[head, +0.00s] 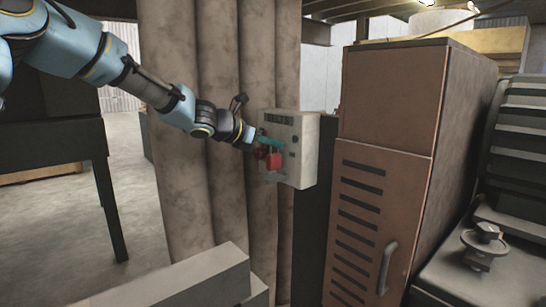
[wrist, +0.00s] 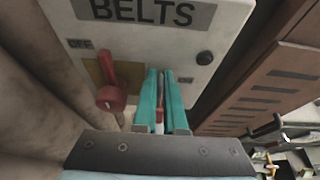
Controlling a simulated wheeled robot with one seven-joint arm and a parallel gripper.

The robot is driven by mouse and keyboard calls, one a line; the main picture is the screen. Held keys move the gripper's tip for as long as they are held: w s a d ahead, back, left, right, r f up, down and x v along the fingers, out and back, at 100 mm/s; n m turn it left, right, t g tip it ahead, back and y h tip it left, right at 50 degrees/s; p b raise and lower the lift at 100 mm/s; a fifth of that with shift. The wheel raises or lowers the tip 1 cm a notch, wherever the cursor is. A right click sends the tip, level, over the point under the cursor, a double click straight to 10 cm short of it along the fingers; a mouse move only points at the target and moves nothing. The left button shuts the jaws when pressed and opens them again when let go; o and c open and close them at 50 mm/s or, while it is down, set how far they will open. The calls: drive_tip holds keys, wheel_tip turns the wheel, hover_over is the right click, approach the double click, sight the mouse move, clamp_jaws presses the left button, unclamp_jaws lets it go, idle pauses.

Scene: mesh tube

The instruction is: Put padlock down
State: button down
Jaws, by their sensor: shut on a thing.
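My gripper (head: 270,145) has teal fingers and is in front of the light grey control box in the head view. In the wrist view my gripper (wrist: 164,85) has its fingers close together, shut on the padlock. The red padlock (head: 275,162) shows just below the fingers in the head view. In the wrist view only a thin pale and red strip of the padlock (wrist: 159,127) shows between the fingers; the rest is hidden. I cannot tell whether it touches the box.
The control box (head: 307,150) is marked "BELTS" in the wrist view. Its red lever (wrist: 111,94) is left of my fingers, below an "OFF" label. A brown cabinet (head: 390,100) stands close on the right, with a ribbed column (head: 190,170) on the left.

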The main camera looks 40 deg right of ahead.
wheel_tip(320, 180, down, 3)
drive_tip(key=shift+r, duration=0.2)
drive_tip(key=c, duration=1)
unclamp_jaws()
drive_tip(key=b+v, duration=0.1)
drive_tip(key=v, duration=1.1)
